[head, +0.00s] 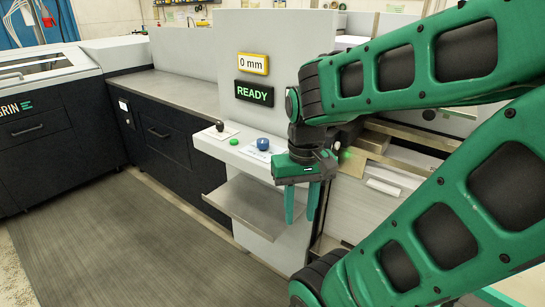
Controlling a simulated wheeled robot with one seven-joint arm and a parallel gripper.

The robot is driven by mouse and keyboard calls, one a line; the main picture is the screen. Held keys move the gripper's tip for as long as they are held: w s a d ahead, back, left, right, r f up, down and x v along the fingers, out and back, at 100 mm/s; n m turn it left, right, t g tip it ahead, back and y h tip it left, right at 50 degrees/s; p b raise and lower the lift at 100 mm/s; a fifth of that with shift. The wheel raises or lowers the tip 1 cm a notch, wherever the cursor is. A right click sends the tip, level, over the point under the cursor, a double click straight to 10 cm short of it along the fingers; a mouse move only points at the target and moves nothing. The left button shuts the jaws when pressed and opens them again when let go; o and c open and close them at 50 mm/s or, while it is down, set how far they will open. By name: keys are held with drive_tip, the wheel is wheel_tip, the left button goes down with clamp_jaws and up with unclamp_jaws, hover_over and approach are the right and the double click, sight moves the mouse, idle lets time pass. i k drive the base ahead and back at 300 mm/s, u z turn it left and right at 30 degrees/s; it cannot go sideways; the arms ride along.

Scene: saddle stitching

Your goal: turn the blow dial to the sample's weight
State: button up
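A blue dial (263,144) sits on the machine's small control shelf, on a white label plate. My gripper (301,205) hangs in front of the shelf, to the right of and lower than the dial. Its two green fingers point down and stand apart, with nothing visible between them. The gripper does not touch the dial. The dial's pointer and scale are too small to read. No sample can be made out.
A green button (234,142) and a black-knobbed lever (220,126) share the shelf. Above are a "0 mm" display (253,64) and a "READY" display (254,93). A metal tray (255,204) juts out below. Dark floor matting (120,235) lies clear at left.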

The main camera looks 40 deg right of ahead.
sight(262, 143)
drive_tip(key=z, duration=2.9)
drive_tip(key=k, duration=0.75)
drive_tip(key=u, duration=1.6)
drive_tip(key=i, duration=1)
drive_tip(key=u, duration=0.1)
